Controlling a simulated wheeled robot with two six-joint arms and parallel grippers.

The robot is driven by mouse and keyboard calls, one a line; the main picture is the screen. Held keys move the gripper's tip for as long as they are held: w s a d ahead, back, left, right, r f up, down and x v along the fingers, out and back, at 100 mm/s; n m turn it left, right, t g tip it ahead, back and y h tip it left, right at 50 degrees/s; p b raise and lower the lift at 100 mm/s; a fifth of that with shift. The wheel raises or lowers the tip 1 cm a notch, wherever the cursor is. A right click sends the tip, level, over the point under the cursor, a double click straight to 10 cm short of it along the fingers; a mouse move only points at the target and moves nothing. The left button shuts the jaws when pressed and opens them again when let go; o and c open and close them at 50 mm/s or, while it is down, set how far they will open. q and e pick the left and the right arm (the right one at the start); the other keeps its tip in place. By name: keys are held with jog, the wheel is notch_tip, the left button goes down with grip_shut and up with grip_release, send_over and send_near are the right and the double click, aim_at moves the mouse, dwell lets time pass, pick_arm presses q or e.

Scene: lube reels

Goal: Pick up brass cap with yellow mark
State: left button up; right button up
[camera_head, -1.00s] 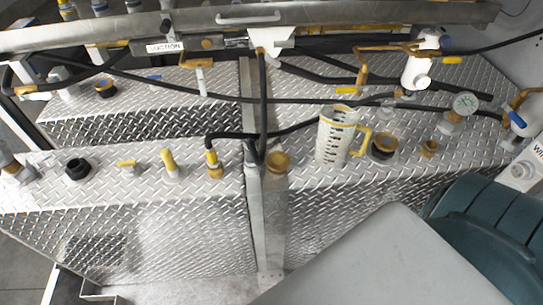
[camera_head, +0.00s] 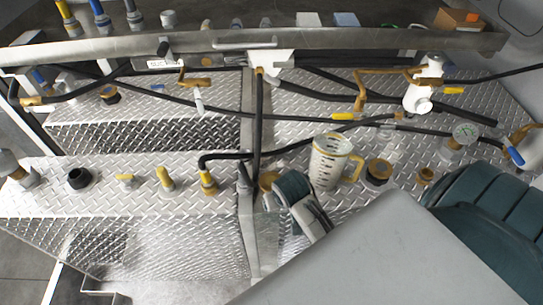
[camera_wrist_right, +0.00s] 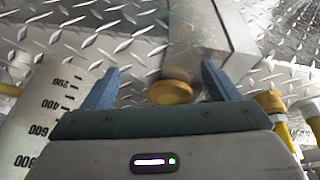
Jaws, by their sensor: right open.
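A brass cap (camera_head: 267,180) sits on the metal strip between the diamond-plate tank tops, just left of the measuring jug, partly hidden by my right gripper in the head view. My right gripper (camera_head: 292,186) reaches in from the lower right beside it. In the right wrist view the round yellowish cap (camera_wrist_right: 171,92) shows between the two blue fingers of my right gripper (camera_wrist_right: 160,75). The fingers are open and apart from the cap. The gripper body hides the cap's near edge. My left gripper is in neither view.
A graduated jug (camera_head: 327,164) with a yellow handle stands close right of the gripper; it also shows in the right wrist view (camera_wrist_right: 45,115). A yellow-ended fitting with a black hose (camera_head: 207,184) stands left.

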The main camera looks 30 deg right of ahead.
jog(key=w+r+m, duration=0.3)
jog(key=w+r, duration=0.3)
jog(key=r, duration=0.1)
jog(key=p, duration=0.2)
send_over(271, 181)
jog(key=s+a, duration=0.2)
jog(key=shift+h, duration=0.3)
jog(key=f, duration=0.5)
jog(key=shift+s+d, duration=0.1)
jog(key=shift+d, duration=0.15)
jog(key=p+x, duration=0.2)
jog(key=x, duration=0.2)
jog(key=shift+d+f, duration=0.2)
jog(key=shift+f, duration=0.1)
jog(key=shift+w+f, duration=0.25)
jog(key=shift+f, duration=0.05)
jog(key=shift+c, duration=0.2)
jog(key=c, duration=0.8)
